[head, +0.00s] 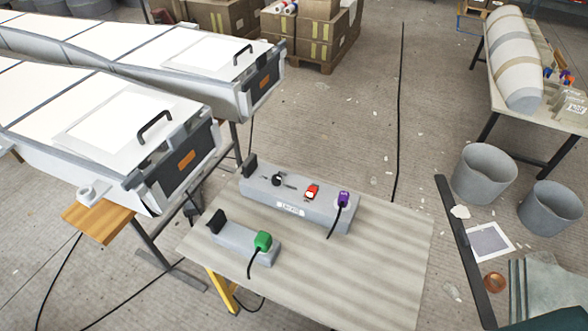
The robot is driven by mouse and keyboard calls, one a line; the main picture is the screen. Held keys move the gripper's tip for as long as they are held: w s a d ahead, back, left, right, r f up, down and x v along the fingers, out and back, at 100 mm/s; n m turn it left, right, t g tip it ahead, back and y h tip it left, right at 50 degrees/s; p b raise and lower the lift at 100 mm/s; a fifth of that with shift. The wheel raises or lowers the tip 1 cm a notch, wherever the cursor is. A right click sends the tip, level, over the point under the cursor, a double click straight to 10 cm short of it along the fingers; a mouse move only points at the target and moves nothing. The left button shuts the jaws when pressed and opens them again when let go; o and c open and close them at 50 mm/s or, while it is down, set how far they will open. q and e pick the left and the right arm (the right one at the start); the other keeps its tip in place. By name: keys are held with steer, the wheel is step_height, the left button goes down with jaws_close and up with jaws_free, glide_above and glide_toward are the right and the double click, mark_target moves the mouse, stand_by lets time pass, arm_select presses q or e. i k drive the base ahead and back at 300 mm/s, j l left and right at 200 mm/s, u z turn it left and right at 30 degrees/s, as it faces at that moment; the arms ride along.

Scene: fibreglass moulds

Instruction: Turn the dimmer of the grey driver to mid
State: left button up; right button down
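A long grey box (259,200) with a white label lies on the table (390,250); it looks like the grey driver. On its top are a small black knob (277,180), probably the dimmer, and a red switch-like part (312,191). The knob's setting is too small to read. A purple plug (343,199) with a black cable sits at the box's right end. A shorter grey box (232,240) in front carries a green plug (263,241). A black upright part stands at the left end of each box. Neither of my grippers is in view.
Two long white-topped moulds (40,110) with black handles stand to the left. Two grey bins (484,174) stand on the floor at right. Cardboard boxes (318,35) are stacked behind. Cables lie on the floor. The table's front and right are clear.

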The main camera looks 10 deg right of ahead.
mark_target(277, 179)
steer(key=k+l+z, duration=0.2)
steer(key=z, duration=0.3)
steer(key=k+l+z, duration=0.1)
steer(key=l+z, duration=0.35)
steer(key=k+j, duration=0.05)
steer(key=j, duration=0.05)
